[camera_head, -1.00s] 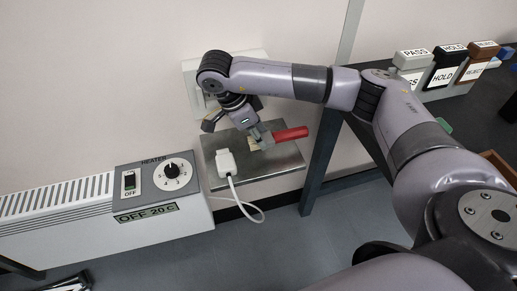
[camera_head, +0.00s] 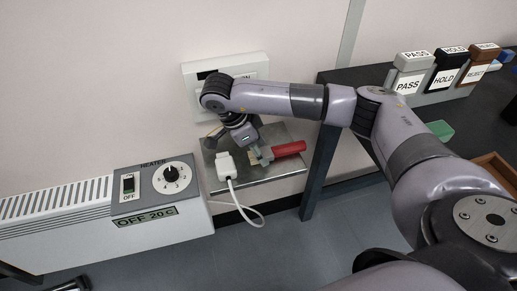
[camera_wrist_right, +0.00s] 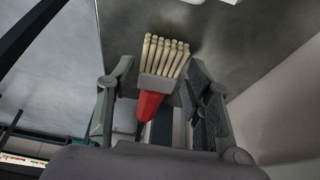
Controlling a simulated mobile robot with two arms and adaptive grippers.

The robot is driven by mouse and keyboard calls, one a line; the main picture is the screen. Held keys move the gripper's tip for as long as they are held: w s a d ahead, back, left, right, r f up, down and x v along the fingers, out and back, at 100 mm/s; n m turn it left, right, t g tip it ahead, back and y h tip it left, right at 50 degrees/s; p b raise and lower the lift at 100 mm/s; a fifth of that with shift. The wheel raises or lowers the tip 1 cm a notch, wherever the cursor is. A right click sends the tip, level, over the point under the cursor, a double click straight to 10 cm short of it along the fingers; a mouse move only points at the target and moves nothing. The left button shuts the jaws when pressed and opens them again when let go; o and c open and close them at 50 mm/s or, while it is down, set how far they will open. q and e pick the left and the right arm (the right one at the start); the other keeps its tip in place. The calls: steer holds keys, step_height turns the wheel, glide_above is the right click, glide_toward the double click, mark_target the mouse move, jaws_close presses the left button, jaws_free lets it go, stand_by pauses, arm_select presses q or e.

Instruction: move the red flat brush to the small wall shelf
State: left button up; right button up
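The red flat brush (camera_head: 287,149) lies at the right part of the small metal wall shelf (camera_head: 270,177), its red handle pointing right and its pale bristles left. In the right wrist view the brush (camera_wrist_right: 161,77) sits between the spread fingers of my right gripper (camera_wrist_right: 160,72), bristles pointing away from the palm, with gaps on both sides. In the head view my right gripper (camera_head: 238,139) is just above and left of the brush, over the shelf. My left gripper is not in view.
A white plug (camera_head: 225,166) with a cable stands at the shelf's left. A heater (camera_head: 160,187) is at left. A white wall box (camera_head: 255,65) is behind my arm. A dark table (camera_head: 463,110) at right holds PASS, HOLD and REJECT blocks (camera_head: 445,68).

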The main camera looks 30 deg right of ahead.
steer(key=shift+o, duration=0.4)
steer(key=shift+r, duration=0.15)
arm_select(q)
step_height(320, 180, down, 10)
steer(key=p, duration=0.3)
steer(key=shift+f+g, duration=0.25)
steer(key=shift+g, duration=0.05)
arm_select(e)
steer(key=v, duration=1.1)
steer(key=shift+a+r, duration=0.2)
steer(key=shift+r, duration=0.15)
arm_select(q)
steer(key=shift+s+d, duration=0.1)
